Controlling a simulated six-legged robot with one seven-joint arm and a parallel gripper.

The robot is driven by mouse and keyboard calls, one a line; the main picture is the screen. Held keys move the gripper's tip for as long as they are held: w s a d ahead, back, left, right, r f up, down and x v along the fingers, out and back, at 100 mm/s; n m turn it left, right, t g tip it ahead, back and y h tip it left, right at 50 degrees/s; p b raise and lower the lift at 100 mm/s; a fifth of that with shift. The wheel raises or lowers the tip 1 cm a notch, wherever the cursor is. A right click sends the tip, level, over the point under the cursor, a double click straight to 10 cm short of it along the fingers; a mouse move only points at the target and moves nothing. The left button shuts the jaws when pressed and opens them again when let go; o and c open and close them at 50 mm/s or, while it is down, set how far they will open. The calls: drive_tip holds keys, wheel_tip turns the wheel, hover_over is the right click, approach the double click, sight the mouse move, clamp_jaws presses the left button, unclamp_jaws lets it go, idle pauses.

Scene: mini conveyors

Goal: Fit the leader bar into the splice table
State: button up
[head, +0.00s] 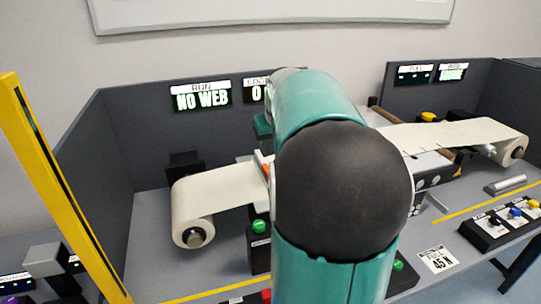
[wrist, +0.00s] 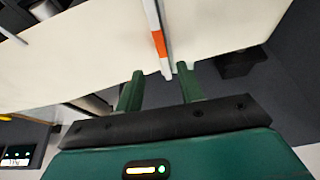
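A thin white bar with an orange band, which looks like the leader bar (wrist: 157,42), lies across the cream web (wrist: 80,55) in the wrist view. Its near end lies in line with the gap between my fingertips. My gripper (wrist: 159,72) has its two green fingers apart, with gaps showing beside the bar's end. Whether a finger touches the bar, I cannot tell. In the head view a bit of the orange band (head: 265,169) shows beside my arm, which hides my gripper and most of the middle. I cannot pick out the splice table with certainty.
A paper roll (head: 194,220) stands at left with its web running toward the middle. Another web (head: 460,135) runs to a roll at right. A yellow post (head: 50,170) rises at left. A button panel (head: 505,220) and a silver cylinder (head: 505,185) are at right. Dark walls stand behind.

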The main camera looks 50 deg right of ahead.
drive_tip(key=shift+s+a+r, duration=0.15)
drive_tip(key=shift+r, duration=0.35)
drive_tip(key=a+r+n, duration=0.1)
drive_tip(key=a+n, duration=0.1)
drive_tip(key=a, duration=1)
drive_tip(key=s+a+f+n, duration=0.1)
drive_tip(key=s+a, duration=0.3)
drive_tip(key=a, duration=0.4)
drive_tip(key=s+a+f+n+t+y, duration=0.1)
drive_tip(key=s+a+f, duration=0.2)
drive_tip(key=s+a, duration=0.2)
drive_tip(key=s+a+f+n+y, duration=0.1)
drive_tip(key=s+a, duration=0.3)
drive_tip(key=a, duration=0.7)
drive_tip(key=shift+s+a+f+n+t, duration=0.2)
drive_tip(key=shift+a+f+n+t, duration=0.2)
drive_tip(key=shift+f, duration=0.25)
drive_tip(key=shift+d, duration=0.15)
